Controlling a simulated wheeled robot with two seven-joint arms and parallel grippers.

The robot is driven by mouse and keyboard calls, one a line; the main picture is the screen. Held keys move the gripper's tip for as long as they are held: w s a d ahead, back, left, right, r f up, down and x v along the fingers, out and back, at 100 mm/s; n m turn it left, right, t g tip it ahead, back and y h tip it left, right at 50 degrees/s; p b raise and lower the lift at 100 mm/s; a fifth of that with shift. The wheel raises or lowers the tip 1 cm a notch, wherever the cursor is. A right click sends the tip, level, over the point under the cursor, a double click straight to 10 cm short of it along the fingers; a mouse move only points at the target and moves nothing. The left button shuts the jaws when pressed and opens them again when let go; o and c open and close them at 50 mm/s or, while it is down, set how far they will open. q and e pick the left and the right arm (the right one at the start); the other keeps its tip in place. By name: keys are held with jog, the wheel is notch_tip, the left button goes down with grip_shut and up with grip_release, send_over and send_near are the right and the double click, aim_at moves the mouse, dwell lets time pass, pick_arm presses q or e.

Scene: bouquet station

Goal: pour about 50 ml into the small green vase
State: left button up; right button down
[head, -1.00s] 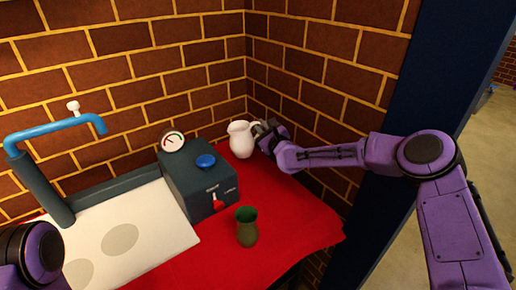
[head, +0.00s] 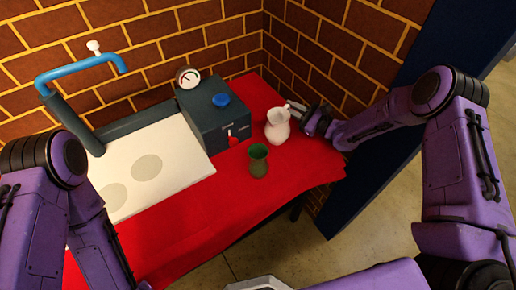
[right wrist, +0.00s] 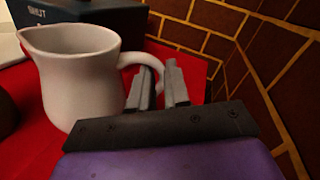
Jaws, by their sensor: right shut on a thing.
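The small green vase (head: 258,162) stands upright on the red cloth, in front of the dark box. The white pitcher (head: 275,128) is upright just behind and right of the vase, apart from it. My right gripper (head: 308,118) is at the pitcher's right side, shut on its handle. In the right wrist view the pitcher (right wrist: 80,75) fills the left, spout pointing left, with the gripper fingers (right wrist: 162,85) at the handle. I cannot tell whether its base touches the cloth. The pitcher's contents are hidden. My left arm shows at the left edge, but its gripper is out of view.
A dark box (head: 205,115) with a blue knob (head: 221,100), a red lever (head: 232,140) and a gauge (head: 188,77) stands behind the vase. A white board (head: 150,185) and blue tap (head: 80,65) are left. Brick walls close the back and right. The front red cloth (head: 190,225) is clear.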

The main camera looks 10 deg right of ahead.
jog(key=shift+a+r, duration=0.1)
jog(key=shift+r, duration=0.15)
jog(key=shift+r, duration=0.1)
jog(key=s+a+r+n+y+p, duration=0.1)
jog(key=s+a+r+n+p, duration=0.2)
jog(key=s+a+r+n, duration=0.3)
jog(key=shift+s+r+n+t+y, duration=0.3)
jog(key=shift+s+r+n+y, duration=0.15)
jog(key=shift+r+n, duration=2.05)
jog(key=shift+s+a+r+n+p, duration=0.15)
jog(key=shift+s+a+r+n, duration=0.1)
jog(key=shift+n, duration=0.35)
jog(key=shift+s+a+r+n+p, duration=0.15)
jog(key=shift+s+n, duration=0.1)
jog(key=shift+n, duration=0.35)
jog(key=shift+s+a+r+n+y, duration=0.35)
jog(key=shift+s+a+r+n, duration=0.25)
jog(key=shift+n, duration=0.5)
dwell(1.3)
jog(key=w+d+f+m+h, duration=0.1)
jog(key=w+d+f+m, duration=0.2)
jog(key=f+m, duration=0.2)
jog(key=shift+w+m+b, duration=0.15)
jog(key=shift+m+b, duration=0.15)
jog(key=shift+m, duration=0.7)
